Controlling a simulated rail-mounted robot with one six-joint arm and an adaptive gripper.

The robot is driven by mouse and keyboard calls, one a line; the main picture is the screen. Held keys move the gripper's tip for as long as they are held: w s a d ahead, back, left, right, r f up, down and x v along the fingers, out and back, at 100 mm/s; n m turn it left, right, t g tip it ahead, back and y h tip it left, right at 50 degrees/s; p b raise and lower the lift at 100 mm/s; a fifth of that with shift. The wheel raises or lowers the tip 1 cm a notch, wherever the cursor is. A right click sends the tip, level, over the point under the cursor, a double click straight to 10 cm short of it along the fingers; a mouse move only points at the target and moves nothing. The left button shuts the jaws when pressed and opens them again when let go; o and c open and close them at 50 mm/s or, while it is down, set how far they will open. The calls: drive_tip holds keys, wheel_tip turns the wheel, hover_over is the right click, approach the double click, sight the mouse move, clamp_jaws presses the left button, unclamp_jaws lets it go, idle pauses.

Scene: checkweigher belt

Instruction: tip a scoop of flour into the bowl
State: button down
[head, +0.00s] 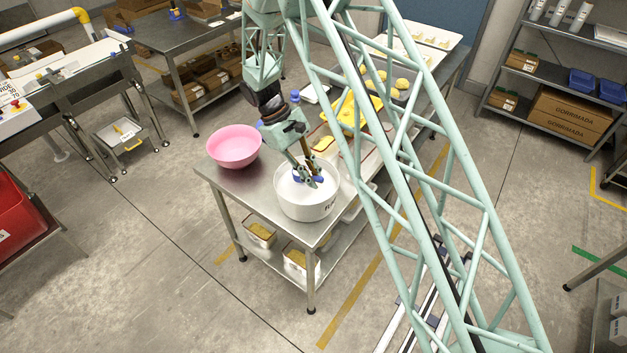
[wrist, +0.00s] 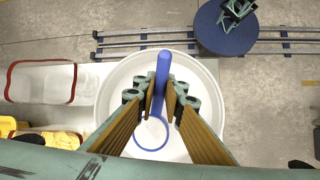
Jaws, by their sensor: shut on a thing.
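A pink bowl (head: 234,147) stands upright on the left end of the steel table. Right of it stands a round white flour tub (head: 308,208), partly lettered, which also shows in the wrist view (wrist: 104,105). My gripper (head: 306,182) points down into the tub's mouth. It is shut on the handle of a blue scoop (wrist: 163,66). The scoop's round rim shows below the fingers in the wrist view, within the tub's outline. The inside of the scoop looks white, and I cannot tell whether it holds flour. In the head view my fingers hide much of the scoop.
The steel table (head: 222,183) holds trays and a yellow tray (head: 360,115) behind the tub. A clear container with a red rim (wrist: 40,82) lies left of the tub in the wrist view. The space around the bowl's left side is free.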

drive_tip(key=shift+r+p, duration=0.95)
drive_tip(key=shift+r, duration=1.95)
drive_tip(key=shift+w, duration=0.1)
